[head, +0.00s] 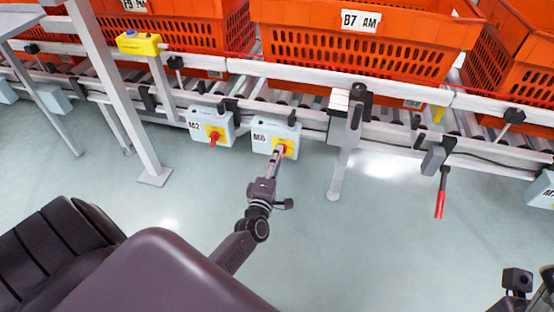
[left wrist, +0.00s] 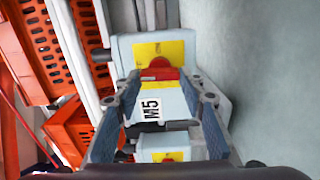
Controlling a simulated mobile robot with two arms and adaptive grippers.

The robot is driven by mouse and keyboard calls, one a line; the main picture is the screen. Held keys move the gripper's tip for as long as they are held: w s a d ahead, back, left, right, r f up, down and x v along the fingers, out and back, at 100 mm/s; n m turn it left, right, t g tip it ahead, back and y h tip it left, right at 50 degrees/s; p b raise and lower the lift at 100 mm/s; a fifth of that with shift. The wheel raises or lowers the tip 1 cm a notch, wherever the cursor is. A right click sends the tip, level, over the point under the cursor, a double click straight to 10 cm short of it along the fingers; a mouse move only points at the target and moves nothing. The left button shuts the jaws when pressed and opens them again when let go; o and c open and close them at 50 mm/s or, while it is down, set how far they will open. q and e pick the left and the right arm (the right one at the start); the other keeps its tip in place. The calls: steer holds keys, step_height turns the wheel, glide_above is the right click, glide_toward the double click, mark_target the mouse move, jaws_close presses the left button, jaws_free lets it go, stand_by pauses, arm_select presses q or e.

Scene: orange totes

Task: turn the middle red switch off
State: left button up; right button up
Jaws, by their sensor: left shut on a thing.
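The red switch (head: 281,150) sits on a yellow plate on the light-blue box marked M5 (head: 262,137), under the conveyor rail. In the left wrist view the red switch (left wrist: 160,70) lies between the fingertips, with the box (left wrist: 188,102) around it. My left gripper (head: 277,158) reaches up to the switch from below and is shut on it; its fingers (left wrist: 160,82) stand on either side of the red knob. The fingertips partly hide the switch in the head view. My right gripper's fingers do not show.
Another box marked M2 (head: 204,125) with a red switch (head: 214,136) stands close to the left. A red-handled lever (head: 440,205) hangs to the right. Orange totes (head: 365,50) stand on the conveyor; a metal leg (head: 341,175) stands right of M5. The floor (head: 350,240) is clear.

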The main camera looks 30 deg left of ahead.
arm_select(q)
steer(key=shift+n, duration=0.3)
steer(key=o, duration=1.2)
steer(key=shift+c, duration=0.2)
steer(key=shift+s, duration=0.1)
steer(key=v, duration=1.2)
